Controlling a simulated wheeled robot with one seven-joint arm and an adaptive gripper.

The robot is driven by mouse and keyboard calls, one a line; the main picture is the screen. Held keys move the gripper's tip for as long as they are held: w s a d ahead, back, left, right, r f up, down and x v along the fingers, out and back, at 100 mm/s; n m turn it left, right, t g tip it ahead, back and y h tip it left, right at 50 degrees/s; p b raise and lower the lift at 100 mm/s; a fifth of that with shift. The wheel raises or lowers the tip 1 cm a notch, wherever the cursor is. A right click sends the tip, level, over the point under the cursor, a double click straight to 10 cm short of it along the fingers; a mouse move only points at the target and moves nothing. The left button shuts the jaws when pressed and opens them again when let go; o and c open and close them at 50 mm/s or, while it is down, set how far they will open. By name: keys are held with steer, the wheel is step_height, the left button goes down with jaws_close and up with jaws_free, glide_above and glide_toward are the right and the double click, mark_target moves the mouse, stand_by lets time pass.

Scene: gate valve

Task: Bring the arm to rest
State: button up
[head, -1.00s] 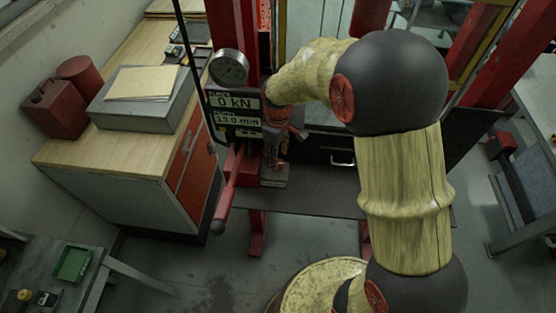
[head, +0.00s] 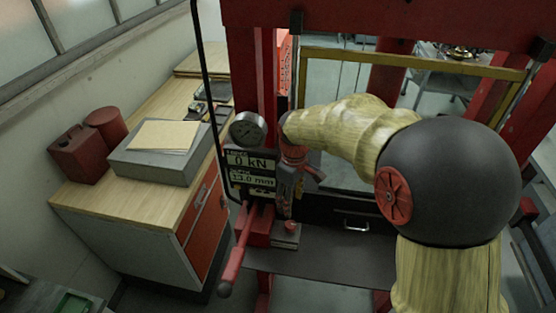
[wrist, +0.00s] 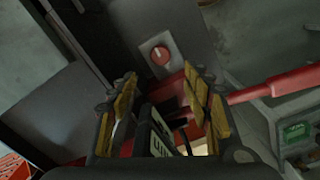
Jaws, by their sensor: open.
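My gripper (head: 287,203) hangs from my arm in front of the red press, beside its display panel (head: 250,170), with fingers pointing down. In the wrist view, my gripper (wrist: 160,82) is open, its yellow-padded fingers apart. No object is held between them. A red knob on a grey box (head: 291,226) lies just below the fingertips in the head view. The knob (wrist: 160,55) shows beyond the fingers in the wrist view. A red lever (head: 240,250) is left of my gripper; in the wrist view the lever (wrist: 275,88) passes behind the right finger. Contact cannot be told.
A round gauge (head: 248,130) sits above the panel, which reads 0 kN and 13.0 mm. A wooden-topped cabinet (head: 120,205) stands left, with a grey box (head: 160,160) and red can (head: 80,153). The red press frame (head: 400,15) surrounds the work area.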

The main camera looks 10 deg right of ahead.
steer(key=s+d+m+t+b, duration=0.1)
steer(key=s+m+t+b, duration=0.1)
steer(key=s+m+b, duration=0.2)
steer(key=s+d+r+m+t+b, duration=0.1)
steer(key=s+d+m+t+b, duration=0.1)
steer(key=s+b, duration=0.8)
steer(key=s+m+t, duration=0.1)
steer(key=s+m, duration=0.1)
steer(key=s, duration=0.6)
steer(key=shift+s+t, duration=0.3)
